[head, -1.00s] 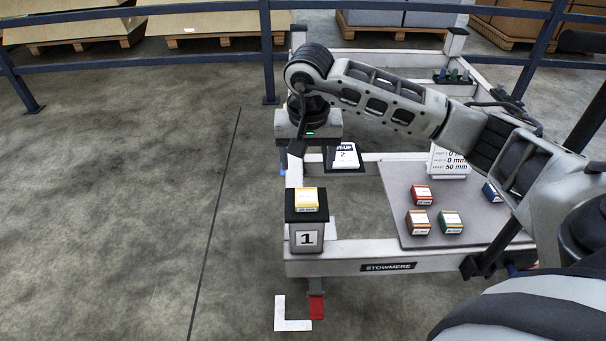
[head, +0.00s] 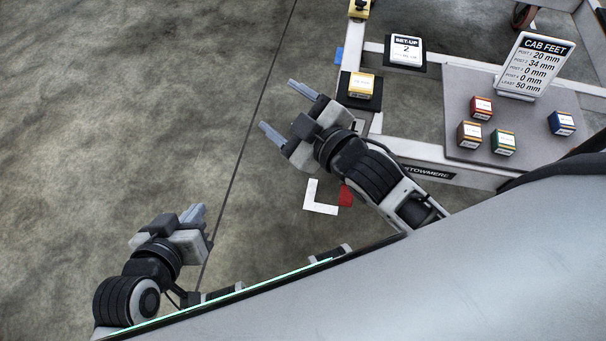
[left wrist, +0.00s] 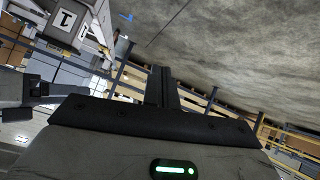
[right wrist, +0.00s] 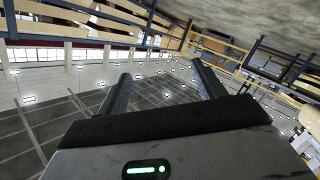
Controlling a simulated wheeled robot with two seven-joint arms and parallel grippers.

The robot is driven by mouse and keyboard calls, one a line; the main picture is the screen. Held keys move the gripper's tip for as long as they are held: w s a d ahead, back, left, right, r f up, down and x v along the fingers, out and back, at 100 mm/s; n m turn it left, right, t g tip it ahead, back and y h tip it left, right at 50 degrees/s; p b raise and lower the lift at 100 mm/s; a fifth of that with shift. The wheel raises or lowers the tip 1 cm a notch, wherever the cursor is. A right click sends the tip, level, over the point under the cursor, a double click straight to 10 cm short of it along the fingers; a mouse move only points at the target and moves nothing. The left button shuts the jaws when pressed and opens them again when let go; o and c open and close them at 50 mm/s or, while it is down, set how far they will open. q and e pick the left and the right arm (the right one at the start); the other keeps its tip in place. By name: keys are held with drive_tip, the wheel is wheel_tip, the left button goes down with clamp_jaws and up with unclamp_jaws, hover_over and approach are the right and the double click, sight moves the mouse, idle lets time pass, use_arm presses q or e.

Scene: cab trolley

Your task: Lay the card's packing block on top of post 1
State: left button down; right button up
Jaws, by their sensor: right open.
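A yellow block (head: 361,85) lies on the black top of post 1 (head: 345,95); the gap between them cannot be made out. Post 1's white face with the "1" shows in the left wrist view (left wrist: 65,18). The card (head: 534,66) reads "CAB FEET", with 20 mm for post 1, 34 mm for post 2 and least 50 mm. My right gripper (head: 276,104) is open and empty, left of post 1 and apart from it. My left gripper (head: 196,212) is shut and empty over the floor at lower left, its fingers together in the left wrist view (left wrist: 162,88).
Red (head: 481,107), brown (head: 469,134), green (head: 503,142) and blue (head: 562,123) blocks stand on the grey board (head: 455,95). A "SET-UP 2" sign (head: 407,50) lies behind post 1. Another yellow-topped piece (head: 358,8) is at the top edge. Floor at left is clear.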

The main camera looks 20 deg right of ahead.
drive_tip(key=s+f+m+g, duration=0.5)
drive_tip(key=s+f+m, duration=0.2)
drive_tip(key=s+f, duration=0.1)
drive_tip(key=shift+s+a+f+m+h, duration=0.15)
drive_tip(key=shift+s+f+m+h, duration=0.15)
drive_tip(key=shift+s+f+m, duration=0.15)
